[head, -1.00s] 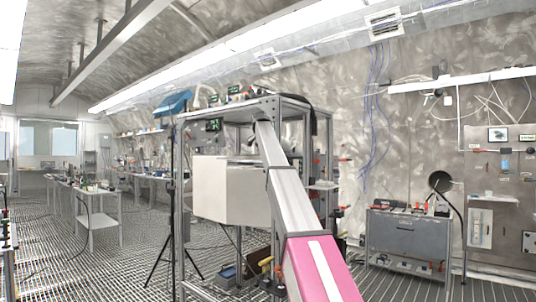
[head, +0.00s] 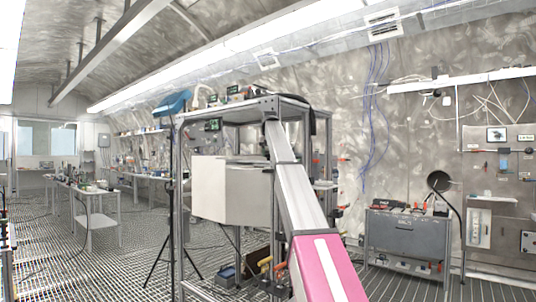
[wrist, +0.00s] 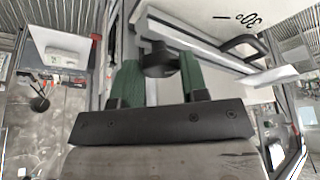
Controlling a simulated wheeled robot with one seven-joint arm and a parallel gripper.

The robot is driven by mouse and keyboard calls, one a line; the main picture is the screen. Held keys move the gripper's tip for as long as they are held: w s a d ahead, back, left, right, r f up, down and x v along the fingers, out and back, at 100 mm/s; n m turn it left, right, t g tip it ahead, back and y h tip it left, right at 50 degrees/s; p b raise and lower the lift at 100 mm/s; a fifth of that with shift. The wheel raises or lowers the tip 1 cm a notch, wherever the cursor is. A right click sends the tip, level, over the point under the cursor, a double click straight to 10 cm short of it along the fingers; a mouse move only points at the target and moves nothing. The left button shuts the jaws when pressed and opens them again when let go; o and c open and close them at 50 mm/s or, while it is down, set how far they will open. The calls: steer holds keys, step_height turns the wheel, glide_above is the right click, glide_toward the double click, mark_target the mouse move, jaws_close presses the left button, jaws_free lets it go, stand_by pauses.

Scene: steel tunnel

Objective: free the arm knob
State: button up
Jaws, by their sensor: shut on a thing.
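The arm knob (wrist: 158,60) is black and round in the wrist view. It sits between the two green fingers of my gripper (wrist: 159,68), which are shut on it. A black handle (wrist: 240,46) stands right of the knob. In the head view my arm reaches up to the metal frame (head: 178,225), and my gripper and the knob cannot be made out there.
A large white box (head: 222,188) hangs inside the frame, left of my arm. A black tripod (head: 168,215) stands at the frame's left. A grey cabinet (head: 405,235) is at the right by the wall. Grated floor lies open at the left.

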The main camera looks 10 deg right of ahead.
steer(key=shift+d+n+y, duration=0.1)
steer(key=shift+n+y, duration=0.2)
steer(key=shift+n, duration=0.5)
steer(key=o, duration=0.9)
